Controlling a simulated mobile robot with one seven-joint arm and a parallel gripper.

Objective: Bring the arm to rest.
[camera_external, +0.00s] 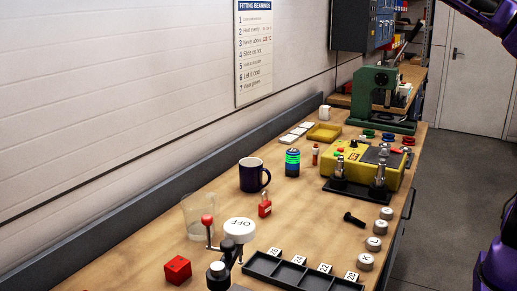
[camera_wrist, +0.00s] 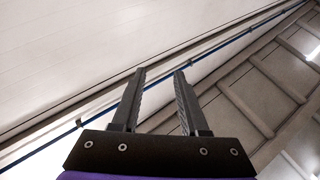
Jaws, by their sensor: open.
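My gripper (camera_wrist: 160,72) shows in the wrist view with its two grey fingers apart and nothing between them. Beyond the fingers are a pale wall and a blue line, with no bench top in that view. In the external view only purple parts of my arm show, at the top right corner and along the right edge. The gripper itself is outside that picture. My arm parts there are apart from the bench and its objects.
A wooden workbench (camera_external: 330,201) runs along the wall. It bears a dark mug (camera_external: 252,176), a yellow device (camera_external: 352,165), a green press (camera_external: 372,95), a red cube (camera_external: 177,269) and a black tray (camera_external: 300,274). Grey floor (camera_external: 448,180) right of the bench is clear.

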